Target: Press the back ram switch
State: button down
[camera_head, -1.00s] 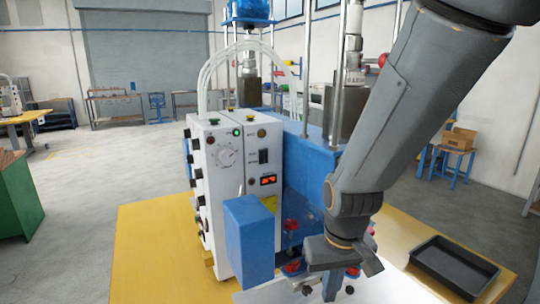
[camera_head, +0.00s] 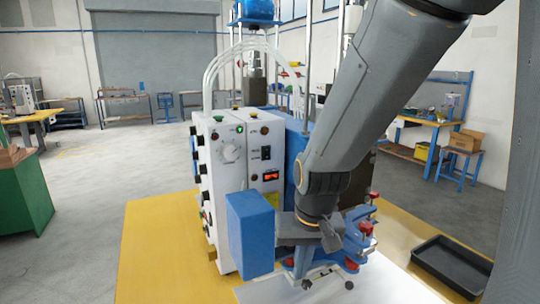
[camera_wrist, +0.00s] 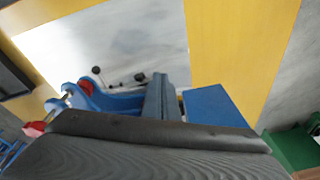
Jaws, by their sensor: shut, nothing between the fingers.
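The white control box (camera_head: 227,185) of the welding machine stands on a yellow table. Its front panel carries a dial (camera_head: 231,153), a green light, buttons, black rocker switches (camera_head: 266,153) and a red-lit switch or display (camera_head: 271,175). I cannot tell which control is the back ram switch. My gripper (camera_head: 332,238) is shut and empty, right of the blue box (camera_head: 250,234) and in front of the machine. The wrist view shows its closed fingers (camera_wrist: 162,98) above the pale plate, beside the blue box (camera_wrist: 212,105). My arm hides part of the machine's right side.
The blue box juts out before the control box's lower front. Blue clamps with red knobs (camera_head: 367,230) stand close on my gripper's right. A black tray (camera_head: 452,266) lies at the right of the yellow table (camera_head: 150,240). A green cabinet (camera_head: 25,195) is at far left.

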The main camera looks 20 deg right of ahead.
jog(key=w+r+m+t+b, duration=0.1)
jog(key=w+r+m, duration=0.3)
jog(key=r, duration=0.4)
jog(key=w+d+r+m+t+y+b, duration=0.1)
jog(key=w+r+m+t, duration=0.2)
jog(key=r, duration=0.6)
jog(key=w+d+r+m+t+b, duration=0.1)
jog(key=w+r+m+t, duration=0.1)
jog(key=w+r+m, duration=0.4)
notch_tip(320, 180, up, 3)
jog(key=shift+w+d+f+m+b, duration=0.15)
jog(key=shift+w+m+b, duration=0.2)
jog(key=shift+w, duration=0.65)
jog(key=p, duration=0.2)
send_near(267, 159)
notch_tip(267, 159, down, 4)
jog(key=w, duration=0.2)
jog(key=shift+w+f, duration=0.25)
jog(key=shift+w, duration=0.5)
